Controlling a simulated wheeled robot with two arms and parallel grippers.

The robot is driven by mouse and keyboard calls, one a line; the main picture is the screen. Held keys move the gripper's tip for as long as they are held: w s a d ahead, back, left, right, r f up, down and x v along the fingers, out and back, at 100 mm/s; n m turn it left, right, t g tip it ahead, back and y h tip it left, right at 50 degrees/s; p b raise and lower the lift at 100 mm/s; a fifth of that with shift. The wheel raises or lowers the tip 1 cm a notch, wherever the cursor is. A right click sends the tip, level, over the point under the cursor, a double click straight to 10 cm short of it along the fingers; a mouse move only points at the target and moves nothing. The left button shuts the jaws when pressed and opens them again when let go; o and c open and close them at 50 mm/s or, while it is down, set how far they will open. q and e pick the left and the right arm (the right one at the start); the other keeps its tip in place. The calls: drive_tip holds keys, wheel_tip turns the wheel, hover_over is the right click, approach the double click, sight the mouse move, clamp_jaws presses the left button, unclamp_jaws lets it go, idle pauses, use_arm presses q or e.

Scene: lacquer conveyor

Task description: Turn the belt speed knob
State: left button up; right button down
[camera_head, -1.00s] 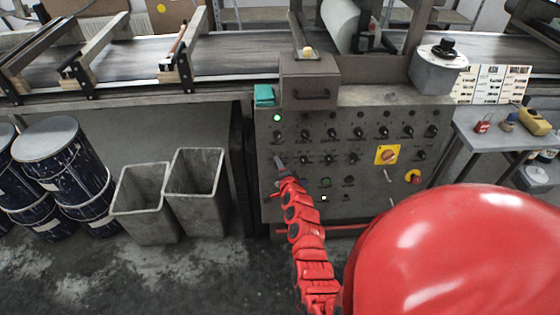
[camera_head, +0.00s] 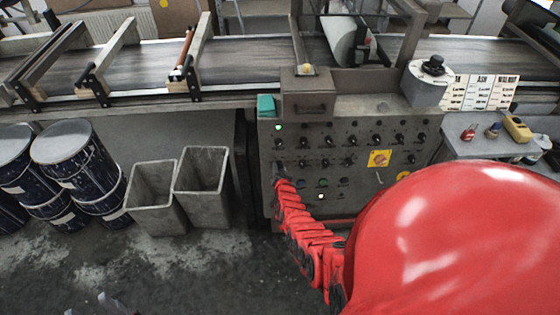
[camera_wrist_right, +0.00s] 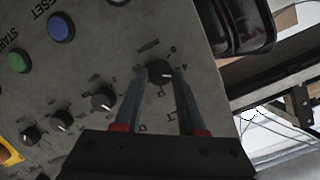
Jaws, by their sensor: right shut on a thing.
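The control panel (camera_head: 350,195) is a grey box face with rows of black knobs and a lit green lamp. My right gripper (camera_head: 280,170) reaches the left side of the panel, below the green lamp. In the right wrist view, a round black knob with a pale pointer mark (camera_wrist_right: 160,72) sits between the two fingertips of my right gripper (camera_wrist_right: 162,78). The fingers are shut on this knob. Its label is partly hidden by the fingers; the letters "LT" show beside it.
Other black knobs (camera_wrist_right: 103,101) sit close beside the gripped one. Blue (camera_wrist_right: 61,27) and green (camera_wrist_right: 19,61) buttons are farther off. The conveyor belt (camera_head: 250,62) runs above the panel. Two grey bins (camera_head: 203,185) and dark drums (camera_head: 75,160) stand left; a side table (camera_head: 470,145) stands right.

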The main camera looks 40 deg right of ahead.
drive_tip(key=shift+n+p, duration=0.3)
drive_tip(key=shift+n, duration=0.2)
drive_tip(key=shift+w+n, duration=0.1)
drive_tip(key=shift+n, duration=0.3)
drive_tip(key=shift+r+n+h, duration=0.1)
drive_tip(key=shift+n+h, duration=0.3)
drive_tip(key=shift+n, duration=0.1)
idle(0.9)
drive_tip(key=shift+c, duration=2.4)
unclamp_jaws()
drive_tip(key=shift+a, duration=0.1)
